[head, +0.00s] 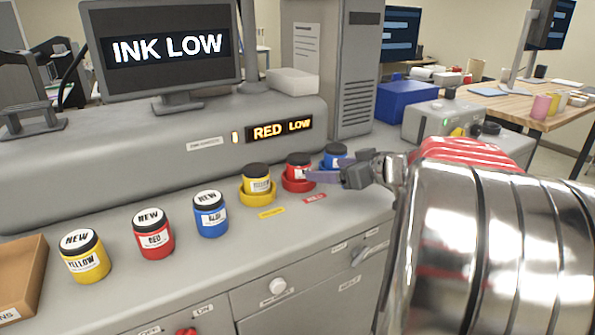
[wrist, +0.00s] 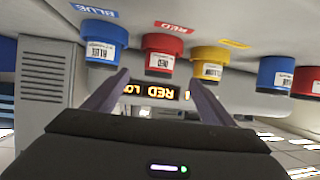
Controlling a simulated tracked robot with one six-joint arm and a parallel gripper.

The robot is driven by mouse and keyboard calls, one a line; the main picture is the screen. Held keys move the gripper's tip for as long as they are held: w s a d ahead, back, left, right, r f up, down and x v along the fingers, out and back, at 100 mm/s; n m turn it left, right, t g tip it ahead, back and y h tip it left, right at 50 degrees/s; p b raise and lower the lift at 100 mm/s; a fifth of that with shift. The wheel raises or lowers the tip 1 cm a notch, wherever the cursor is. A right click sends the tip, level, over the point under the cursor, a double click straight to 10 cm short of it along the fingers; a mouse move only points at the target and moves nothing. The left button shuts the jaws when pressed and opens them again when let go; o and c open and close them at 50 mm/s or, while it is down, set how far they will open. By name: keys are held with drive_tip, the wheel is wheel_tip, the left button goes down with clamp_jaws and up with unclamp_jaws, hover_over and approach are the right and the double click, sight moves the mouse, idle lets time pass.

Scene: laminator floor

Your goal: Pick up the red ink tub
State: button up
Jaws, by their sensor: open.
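Two red ink tubs show in the head view. One, with a black lid, sits in a red ring holder (head: 298,184) behind a "RED" label; this red tub (head: 299,172) also shows in the wrist view (wrist: 159,62), upside down. The other red tub (head: 154,240), with a white "NEW" lid, stands on the counter further left. My gripper (head: 318,177) is open and empty, close to the right of the holder tub in the head view. In the wrist view, my gripper (wrist: 159,78) has its fingers spread to either side of that tub's picture; contact cannot be told.
Yellow (head: 257,180) and blue (head: 335,155) tubs sit in holders on either side of the holder red tub. New yellow (head: 85,258) and blue (head: 211,215) tubs stand on the counter. A display (head: 280,129) reads "RED LOW"; a monitor (head: 165,47) reads "INK LOW".

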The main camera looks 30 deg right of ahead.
sight(307, 169)
drive_tip(key=x, duration=0.8)
drive_tip(key=shift+w+a+f, duration=0.1)
drive_tip(key=shift+w, duration=0.1)
drive_tip(key=shift+w, duration=0.1)
drive_tip(key=shift+x, duration=2.55)
drive_tip(key=shift+c, duration=0.4)
drive_tip(key=c, duration=1.1)
